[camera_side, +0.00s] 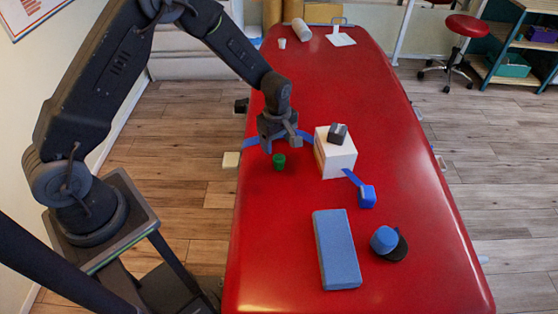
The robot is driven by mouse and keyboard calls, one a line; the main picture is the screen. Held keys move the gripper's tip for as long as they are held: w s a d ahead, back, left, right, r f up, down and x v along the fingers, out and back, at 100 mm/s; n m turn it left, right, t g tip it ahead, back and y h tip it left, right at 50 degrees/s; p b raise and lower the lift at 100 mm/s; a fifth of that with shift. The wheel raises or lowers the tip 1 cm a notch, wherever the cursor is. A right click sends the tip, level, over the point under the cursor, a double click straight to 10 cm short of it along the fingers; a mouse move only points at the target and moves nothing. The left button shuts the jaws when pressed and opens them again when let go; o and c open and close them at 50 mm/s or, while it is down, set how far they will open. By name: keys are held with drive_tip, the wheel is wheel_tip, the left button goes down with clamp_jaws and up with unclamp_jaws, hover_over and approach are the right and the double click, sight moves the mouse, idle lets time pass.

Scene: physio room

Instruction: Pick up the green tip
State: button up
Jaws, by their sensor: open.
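The green tip (279,161) is a small dark green piece standing on the red treatment table (300,215), left of a white box. My gripper (281,142) is just above the green tip, pointing down, with its jaws open. In this view the fingers come close to the top of the tip; I cannot tell whether they touch it. Nothing shows between the fingers.
The white box (336,160) stands close to the right with a dark grey block (338,132) on top. A blue strap (352,178) with a blue block (367,197), a blue foam block (337,250) and a blue round piece (384,240) lie nearer. The table's left edge is close.

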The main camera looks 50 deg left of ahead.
sight(279, 157)
drive_tip(key=f, duration=0.8)
drive_tip(key=shift+w+d+f, duration=0.2)
drive_tip(key=shift+f, duration=0.2)
drive_tip(key=c, duration=1)
drive_tip(key=shift+r, duration=0.1)
